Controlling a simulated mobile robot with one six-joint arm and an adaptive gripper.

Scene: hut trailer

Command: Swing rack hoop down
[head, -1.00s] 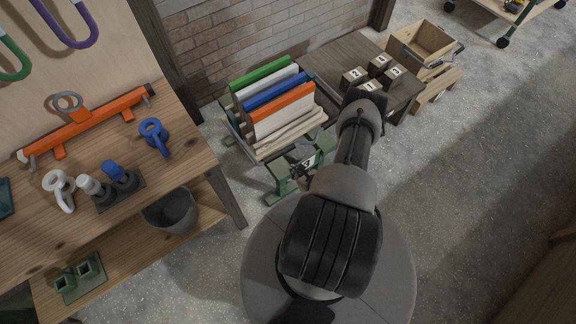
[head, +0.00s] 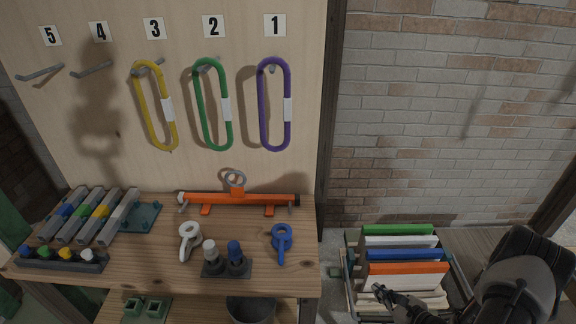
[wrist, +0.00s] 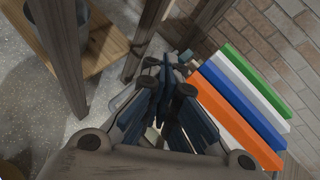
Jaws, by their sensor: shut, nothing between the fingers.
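A low rack (head: 352,272) stands on the floor by the brick wall, holding upright green, white, blue and orange boards (head: 405,268). The boards also show at the right in the wrist view (wrist: 235,105). I cannot clearly make out a hoop on the rack; its near side is partly hidden by my arm. My gripper (head: 378,290) is over the near left part of the rack in the head view, close to the orange board. In the wrist view my gripper (wrist: 168,75) is shut and empty, just left of the boards.
A wooden workbench (head: 150,258) stands left of the rack, with an orange bar tool (head: 240,199) and several small fittings. Yellow, green and purple loops (head: 274,105) hang on numbered hooks above it. A bucket (head: 250,308) sits under the bench.

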